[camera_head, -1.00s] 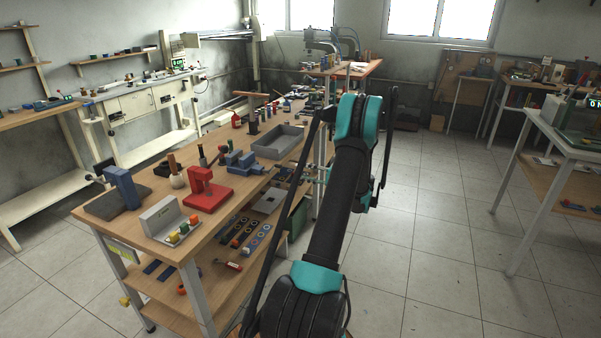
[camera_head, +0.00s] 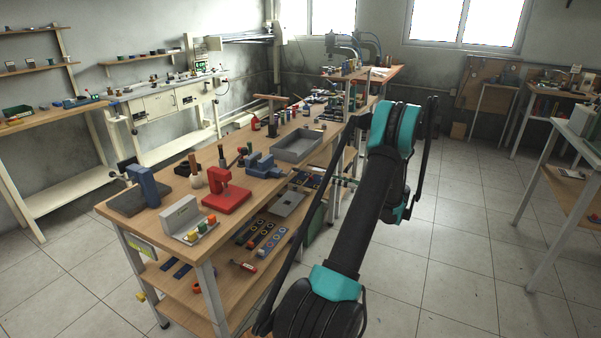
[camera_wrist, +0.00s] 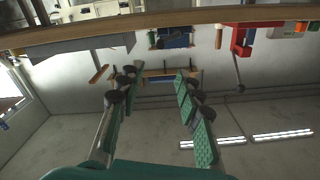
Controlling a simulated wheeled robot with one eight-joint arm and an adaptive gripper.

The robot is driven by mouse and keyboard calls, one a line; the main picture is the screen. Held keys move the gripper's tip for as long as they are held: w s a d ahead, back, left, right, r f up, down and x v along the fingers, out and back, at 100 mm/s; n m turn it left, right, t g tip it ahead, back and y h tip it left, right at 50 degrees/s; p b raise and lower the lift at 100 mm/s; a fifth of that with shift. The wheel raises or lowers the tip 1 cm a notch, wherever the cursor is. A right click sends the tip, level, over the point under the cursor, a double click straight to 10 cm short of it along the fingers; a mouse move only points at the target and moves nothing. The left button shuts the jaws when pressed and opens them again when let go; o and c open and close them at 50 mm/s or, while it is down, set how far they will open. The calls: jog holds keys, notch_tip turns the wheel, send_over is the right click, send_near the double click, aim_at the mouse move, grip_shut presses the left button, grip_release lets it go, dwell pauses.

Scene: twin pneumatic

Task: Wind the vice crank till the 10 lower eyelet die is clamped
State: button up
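A blue vice (camera_head: 263,166) stands on the wooden workbench (camera_head: 160,224), near its right edge. In the upside-down wrist view, the vice (camera_wrist: 173,38) shows beyond the bench edge. Its crank and any die in its jaws are too small to make out. I cannot identify the 10 lower eyelet die. My gripper (camera_wrist: 158,82) is open, with two teal fingers spread wide and nothing between them. It is apart from the vice. In the head view my own arm hides it.
A red press (camera_head: 226,189) stands in front of the vice, and a grey tray (camera_head: 297,146) is behind it. A blue press (camera_head: 147,186) and a grey block with coloured pieces (camera_head: 186,221) are nearer. Lower shelves hold several parts. The floor (camera_head: 450,225) to the right is clear.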

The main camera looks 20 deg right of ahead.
jog(key=n, duration=0.2)
send_near(290, 172)
jog(key=w+a, duration=0.2)
jog(key=w, duration=0.4)
jog(key=shift+w, duration=0.35)
jog(key=shift+r, duration=0.15)
grip_shut()
